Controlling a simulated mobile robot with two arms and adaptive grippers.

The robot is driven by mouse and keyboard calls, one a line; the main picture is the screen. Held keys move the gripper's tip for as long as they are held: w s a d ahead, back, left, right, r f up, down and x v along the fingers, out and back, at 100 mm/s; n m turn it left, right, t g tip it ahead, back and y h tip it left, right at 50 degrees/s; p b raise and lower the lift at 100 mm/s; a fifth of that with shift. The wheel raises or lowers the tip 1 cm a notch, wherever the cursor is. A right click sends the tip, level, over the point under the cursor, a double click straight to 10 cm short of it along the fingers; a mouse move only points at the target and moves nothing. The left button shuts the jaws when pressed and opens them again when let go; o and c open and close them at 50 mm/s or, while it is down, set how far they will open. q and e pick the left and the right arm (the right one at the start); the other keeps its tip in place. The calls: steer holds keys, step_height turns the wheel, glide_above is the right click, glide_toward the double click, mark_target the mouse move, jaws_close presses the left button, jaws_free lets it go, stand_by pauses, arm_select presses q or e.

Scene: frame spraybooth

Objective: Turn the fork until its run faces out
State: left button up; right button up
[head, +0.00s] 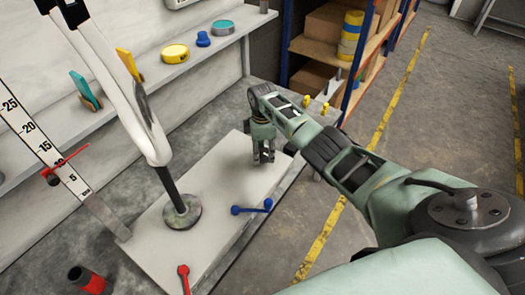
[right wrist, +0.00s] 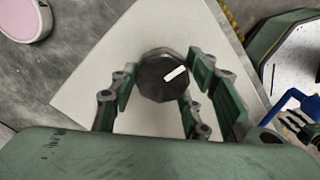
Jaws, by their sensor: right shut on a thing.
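The white fork (head: 112,88) stands tilted above a dark post (head: 168,184) with a round foot (head: 182,211) on the pale plate (head: 215,170). A dark grey patch shows on one fork leg; I cannot tell whether it is the run. My right gripper (head: 263,158) points down over the plate's far right part, apart from the fork. In the right wrist view its fingers (right wrist: 163,92) are shut on a dark round knob (right wrist: 150,78) with a white mark. My left gripper is not in view.
A blue lever (head: 251,208) and a red lever (head: 184,278) sit at the plate's front edge. A ruler (head: 45,148) with a red pointer stands at left. A ledge holds a yellow tin (head: 174,53) and a blue knob (head: 203,39). A shelf (head: 345,55) stands behind.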

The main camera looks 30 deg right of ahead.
mark_target(263, 151)
steer(key=shift+w+d+r, duration=0.2)
stand_by(0.4)
steer(key=o, duration=1.1)
steer(key=shift+f, duration=0.15)
steer(key=shift+s+a, duration=0.1)
step_height(263, 151, up, 12)
steer(key=shift+r, duration=0.1)
